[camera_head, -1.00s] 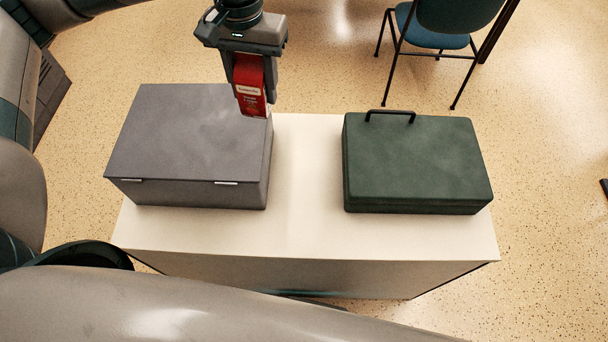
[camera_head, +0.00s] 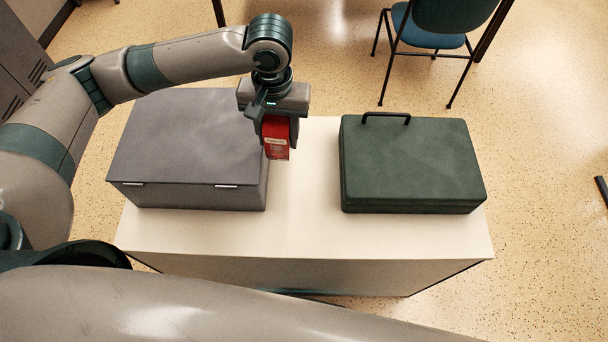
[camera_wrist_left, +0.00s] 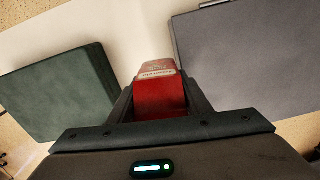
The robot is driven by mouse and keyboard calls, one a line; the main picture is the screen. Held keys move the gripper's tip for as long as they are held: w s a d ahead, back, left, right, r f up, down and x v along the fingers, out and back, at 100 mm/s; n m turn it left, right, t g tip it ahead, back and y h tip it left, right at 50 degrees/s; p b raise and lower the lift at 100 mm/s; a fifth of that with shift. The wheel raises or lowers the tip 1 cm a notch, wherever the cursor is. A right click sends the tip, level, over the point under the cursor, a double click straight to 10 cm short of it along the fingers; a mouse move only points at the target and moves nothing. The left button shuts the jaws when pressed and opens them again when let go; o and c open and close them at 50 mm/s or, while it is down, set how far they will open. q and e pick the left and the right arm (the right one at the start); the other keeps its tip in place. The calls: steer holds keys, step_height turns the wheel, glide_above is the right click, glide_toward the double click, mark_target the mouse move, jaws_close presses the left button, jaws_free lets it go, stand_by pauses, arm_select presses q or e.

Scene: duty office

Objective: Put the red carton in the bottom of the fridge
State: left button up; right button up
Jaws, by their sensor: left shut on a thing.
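My left gripper (camera_head: 277,135) is shut on the red carton (camera_head: 277,148), which hangs below the fingers beside the right side of the grey box, above the white table top. The carton has a pale label. In the left wrist view the red carton (camera_wrist_left: 158,97) sits between the two fingers. I cannot see an open fridge compartment in any view. My right gripper is not in view.
A grey lidded box (camera_head: 185,150) stands on the left of the white table (camera_head: 300,235). A dark green case (camera_head: 412,165) with a black handle lies on the right. Bare table top lies between them. A blue chair (camera_head: 440,30) stands behind on the speckled floor.

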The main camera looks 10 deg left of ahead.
arm_select(q)
steer(key=s+d+f+n+p, duration=0.1)
steer(key=s+d+f, duration=0.2)
steer(key=f, duration=0.3)
steer(key=shift+s+d, duration=0.15)
steer(key=shift+s, duration=0.1)
steer(key=shift+f, duration=0.2)
steer(key=p, duration=0.1)
glide_above(292, 198)
step_height(292, 198, down, 5)
steer(key=shift+w+f, duration=0.1)
steer(key=shift+f, duration=0.45)
steer(key=shift+f+p, duration=0.45)
steer(key=shift+f, duration=1.4)
steer(key=shift+f, duration=0.1)
